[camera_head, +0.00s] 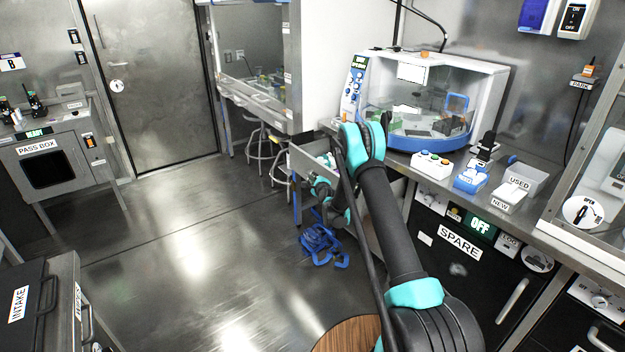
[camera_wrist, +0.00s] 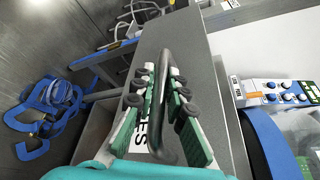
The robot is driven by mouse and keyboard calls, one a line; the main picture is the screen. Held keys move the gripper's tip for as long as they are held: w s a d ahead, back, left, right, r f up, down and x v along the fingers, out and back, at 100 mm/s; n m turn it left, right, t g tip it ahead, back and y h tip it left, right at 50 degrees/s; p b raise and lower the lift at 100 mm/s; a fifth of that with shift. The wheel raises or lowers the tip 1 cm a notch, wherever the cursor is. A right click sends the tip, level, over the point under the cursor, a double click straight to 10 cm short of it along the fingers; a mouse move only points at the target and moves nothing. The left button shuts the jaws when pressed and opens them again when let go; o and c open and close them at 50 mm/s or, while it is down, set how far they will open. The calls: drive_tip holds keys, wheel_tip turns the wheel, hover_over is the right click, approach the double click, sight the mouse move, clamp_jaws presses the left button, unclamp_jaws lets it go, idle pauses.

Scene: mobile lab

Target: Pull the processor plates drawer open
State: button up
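The processor plates drawer (camera_wrist: 219,95) is a grey box at the bench's left end, left of the processor (camera_head: 425,100). Its grey front also shows in the head view (camera_head: 303,163). A white label (camera_wrist: 141,138) ending in "ES" is partly hidden by my fingers. The dark bar handle (camera_wrist: 165,60) runs between the fingers. My gripper (camera_wrist: 164,75) has its teal-padded fingers drawn close on both sides of the handle and looks shut on it. In the head view my gripper (camera_head: 326,187) is partly hidden by my arm. How far the drawer stands out is unclear.
The processor's control panel (camera_wrist: 285,93) is close to the drawer. Open floor (camera_head: 200,240) lies to the left.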

drive_tip(key=o, duration=0.4)
drive_tip(key=shift+c, duration=0.2)
drive_tip(key=v, duration=0.7)
drive_tip(key=shift+s, duration=0.25)
drive_tip(key=shift+d, duration=0.15)
